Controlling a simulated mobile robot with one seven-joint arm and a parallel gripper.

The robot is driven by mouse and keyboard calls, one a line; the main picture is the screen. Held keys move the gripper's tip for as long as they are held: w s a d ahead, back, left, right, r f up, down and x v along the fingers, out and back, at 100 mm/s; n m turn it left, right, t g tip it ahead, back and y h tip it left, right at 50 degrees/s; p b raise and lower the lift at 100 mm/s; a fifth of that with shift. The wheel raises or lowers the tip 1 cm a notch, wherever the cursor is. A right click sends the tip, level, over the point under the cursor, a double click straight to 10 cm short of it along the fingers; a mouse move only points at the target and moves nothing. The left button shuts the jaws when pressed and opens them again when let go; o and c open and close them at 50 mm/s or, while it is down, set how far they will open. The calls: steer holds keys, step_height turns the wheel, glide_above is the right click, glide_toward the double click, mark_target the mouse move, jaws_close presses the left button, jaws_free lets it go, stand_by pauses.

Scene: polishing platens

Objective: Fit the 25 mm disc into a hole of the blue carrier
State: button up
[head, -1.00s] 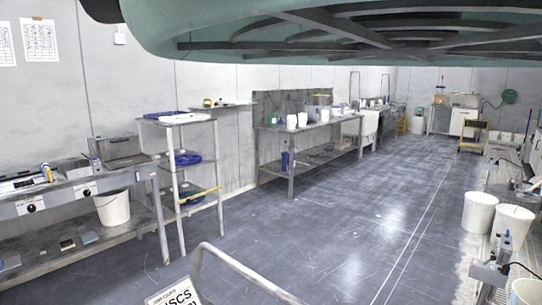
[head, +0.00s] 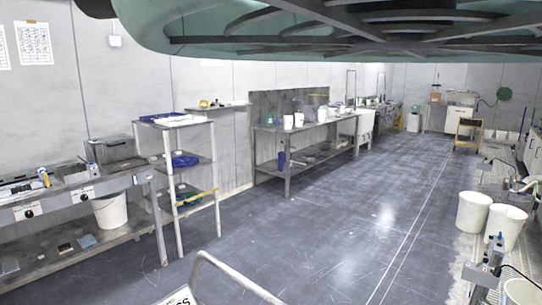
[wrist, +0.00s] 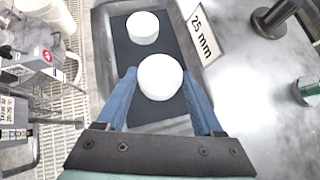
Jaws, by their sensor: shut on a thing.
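In the wrist view my gripper (wrist: 160,74), with two blue fingers, is shut on a white round disc (wrist: 161,80). The held disc looks larger than a second white disc (wrist: 143,27) behind it, which lies on a dark mat (wrist: 122,42) in a metal tray (wrist: 103,60). A white label (wrist: 202,33) beside the tray reads "25 mm". Whether the held disc is clear of the mat I cannot tell. No blue carrier with holes can be made out for certain. My gripper does not show in the head view.
A shelf rack (head: 178,124) at the left holds blue items (head: 183,160) too small to identify. A long bench (head: 275,130) with white containers runs along the wall. White buckets (head: 473,211) stand at the right. The middle floor (head: 335,215) is open.

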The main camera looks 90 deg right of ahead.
steer(key=shift+r+p, duration=1.75)
steer(key=shift+p, duration=0.15)
steer(key=shift+f, duration=0.1)
